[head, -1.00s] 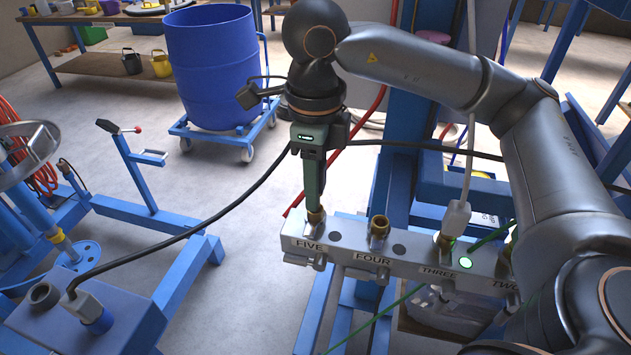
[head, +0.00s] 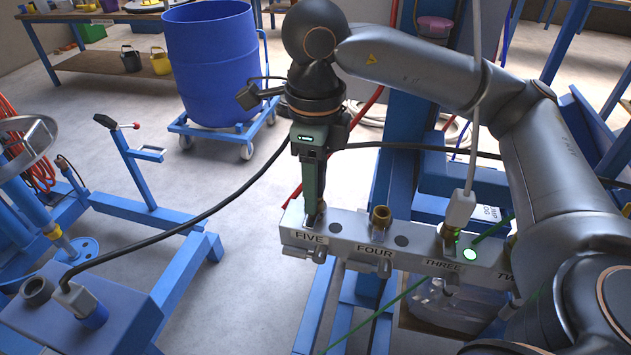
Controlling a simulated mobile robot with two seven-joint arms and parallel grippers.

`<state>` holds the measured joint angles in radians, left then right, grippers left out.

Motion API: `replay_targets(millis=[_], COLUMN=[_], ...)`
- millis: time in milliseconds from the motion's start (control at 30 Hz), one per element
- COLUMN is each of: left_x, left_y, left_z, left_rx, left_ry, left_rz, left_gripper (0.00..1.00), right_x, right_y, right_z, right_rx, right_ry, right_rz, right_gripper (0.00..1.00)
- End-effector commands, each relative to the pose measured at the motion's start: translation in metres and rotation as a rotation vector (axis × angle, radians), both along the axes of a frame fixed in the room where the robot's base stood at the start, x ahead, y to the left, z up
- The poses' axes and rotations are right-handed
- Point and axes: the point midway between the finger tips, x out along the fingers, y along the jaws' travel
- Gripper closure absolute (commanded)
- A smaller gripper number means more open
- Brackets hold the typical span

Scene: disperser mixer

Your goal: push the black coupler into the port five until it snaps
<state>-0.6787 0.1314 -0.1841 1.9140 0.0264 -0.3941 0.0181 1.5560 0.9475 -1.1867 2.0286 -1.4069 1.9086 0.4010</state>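Port five (head: 309,238) is the leftmost labelled position on the grey manifold block. My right gripper (head: 315,208) points straight down over it, its greenish fingers reaching the top of the port. The fingers and a dark shape at their tips cover most of the brass fitting there. I cannot make out the black coupler clearly. I cannot tell whether the dark shape is the coupler or whether the fingers are closed on it. My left gripper is not in view.
Port four (head: 380,222) is a bare brass fitting. Port three holds a pale grey coupler (head: 460,208) beside a lit green spot. A black hose (head: 200,226) runs from the blue box (head: 110,325) up behind my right gripper. A blue drum (head: 212,65) stands behind.

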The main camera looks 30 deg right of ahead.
Motion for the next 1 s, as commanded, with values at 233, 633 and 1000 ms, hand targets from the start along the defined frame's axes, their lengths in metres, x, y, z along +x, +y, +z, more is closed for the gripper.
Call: replay_targets(millis=[233,633,1000], left_x=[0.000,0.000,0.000], left_y=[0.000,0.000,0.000], left_z=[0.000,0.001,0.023], left_rx=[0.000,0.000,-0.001], left_ry=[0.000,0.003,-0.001], left_rz=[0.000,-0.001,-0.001], left_gripper=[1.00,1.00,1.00], right_x=[0.000,0.001,0.000], right_y=[0.000,0.001,0.000], right_z=[0.000,0.024,0.100], right_rx=[0.000,0.001,0.000], right_ry=[0.000,-0.004,-0.004], right_rz=[0.000,0.000,0.000], right_gripper=[0.30,0.30,0.30])
